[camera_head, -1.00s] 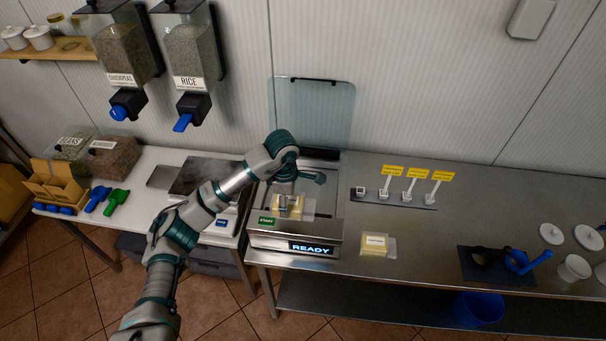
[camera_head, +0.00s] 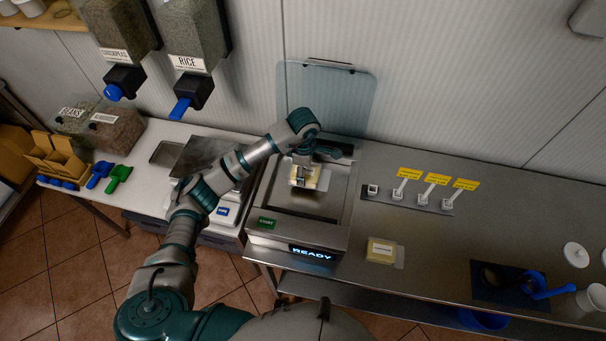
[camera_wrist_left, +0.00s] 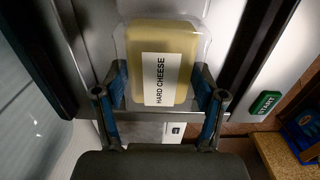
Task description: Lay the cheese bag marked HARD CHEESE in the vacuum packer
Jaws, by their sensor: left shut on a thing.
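My left gripper (camera_head: 304,172) is shut on the cheese bag (camera_head: 314,178), a clear bag with a yellow block inside. In the left wrist view the label on the bag (camera_wrist_left: 178,45) reads HARD CHEESE, and the blue finger pads of my left gripper (camera_wrist_left: 160,110) press on its two sides. The bag is over the chamber of the vacuum packer (camera_head: 290,230), toward its back; I cannot tell whether it touches the floor of the chamber. The packer's clear lid (camera_head: 335,95) stands open against the wall, and its display reads READY. My right gripper is not in view.
Another cheese bag (camera_head: 382,251) lies on the steel counter right of the packer; its label is too small to read. Yellow signs on a holder (camera_head: 420,200) stand behind it. A dark mat (camera_head: 490,290) with a blue-handled tool lies farther right.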

